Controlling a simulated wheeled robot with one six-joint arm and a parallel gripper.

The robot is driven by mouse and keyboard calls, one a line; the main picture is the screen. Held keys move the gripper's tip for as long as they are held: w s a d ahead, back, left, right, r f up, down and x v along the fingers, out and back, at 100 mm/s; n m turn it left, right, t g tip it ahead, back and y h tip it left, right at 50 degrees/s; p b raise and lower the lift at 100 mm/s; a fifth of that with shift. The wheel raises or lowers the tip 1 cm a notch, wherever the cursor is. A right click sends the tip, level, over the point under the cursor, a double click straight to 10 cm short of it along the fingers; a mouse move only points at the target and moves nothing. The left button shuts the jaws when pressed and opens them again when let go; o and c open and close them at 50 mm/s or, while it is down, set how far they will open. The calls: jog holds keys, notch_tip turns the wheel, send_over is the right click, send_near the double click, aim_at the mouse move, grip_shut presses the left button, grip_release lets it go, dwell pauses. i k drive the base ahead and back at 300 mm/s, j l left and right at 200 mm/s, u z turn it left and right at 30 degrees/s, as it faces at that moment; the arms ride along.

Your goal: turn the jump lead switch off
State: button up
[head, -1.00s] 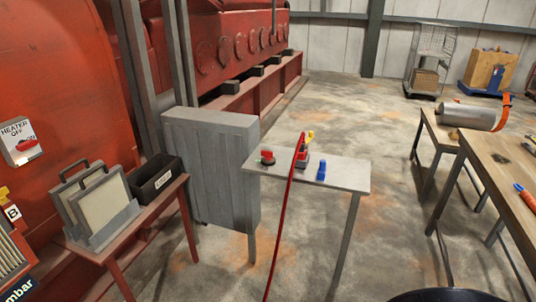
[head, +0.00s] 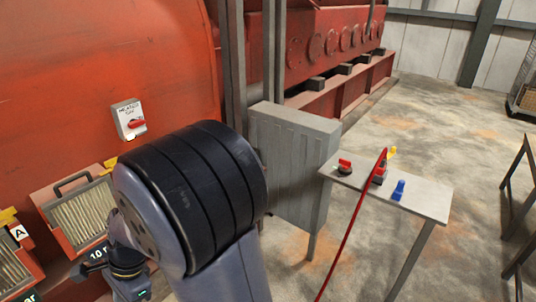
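A small red rotary switch on a dark base (head: 345,167) sits at the left end of the grey side table (head: 425,202) in the head view. It looks like the jump lead switch, but no label is readable there. A red lead (head: 353,222) arches over the table beside it and hangs down in front. The lead's near end runs out of the bottom of the picture. My arm fills the lower left middle, well left of the table. The fingers of my gripper do not show.
A white heater switch plate with a red handle (head: 130,121) is on the red engine wall. A grey cabinet (head: 295,160) stands left of the table. A blue clamp-like piece (head: 398,190) and a yellow piece (head: 392,152) are on the table. The floor behind it is clear.

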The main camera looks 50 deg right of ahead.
aim_at(346, 163)
jog(key=l+z, duration=0.2)
jog(key=z, duration=1.3)
jog(key=i+l+z, duration=0.15)
jog(key=i+z, duration=1.05)
jog(key=z, duration=0.15)
jog(key=i+j, duration=0.25)
jog(key=i, duration=0.2)
